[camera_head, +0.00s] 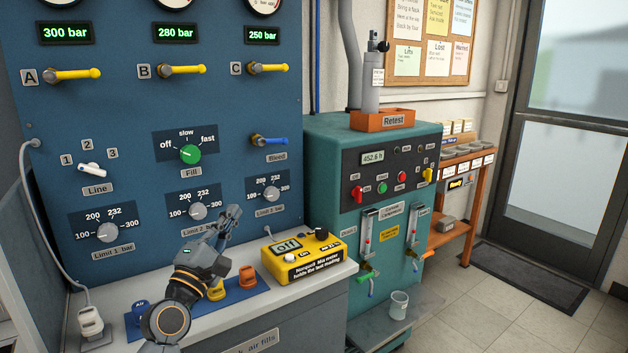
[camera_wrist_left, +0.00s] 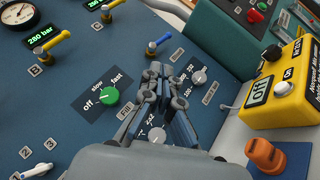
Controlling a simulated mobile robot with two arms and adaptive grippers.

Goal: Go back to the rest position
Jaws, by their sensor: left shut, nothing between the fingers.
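My left gripper (camera_head: 231,216) is shut and empty. It is in front of the lower part of the blue panel (camera_head: 110,130), near the Limit 2 knob (camera_head: 197,211). In the left wrist view the closed fingers (camera_wrist_left: 166,78) point at the panel between the green Fill knob (camera_wrist_left: 109,96) and a grey limit knob (camera_wrist_left: 199,77). I cannot tell whether the fingertips touch the panel. My right gripper is in neither view.
The yellow meter (camera_head: 301,257) sits on the bench (camera_head: 225,319) right of my left arm, reading "off". A teal machine (camera_head: 328,150) stands further right.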

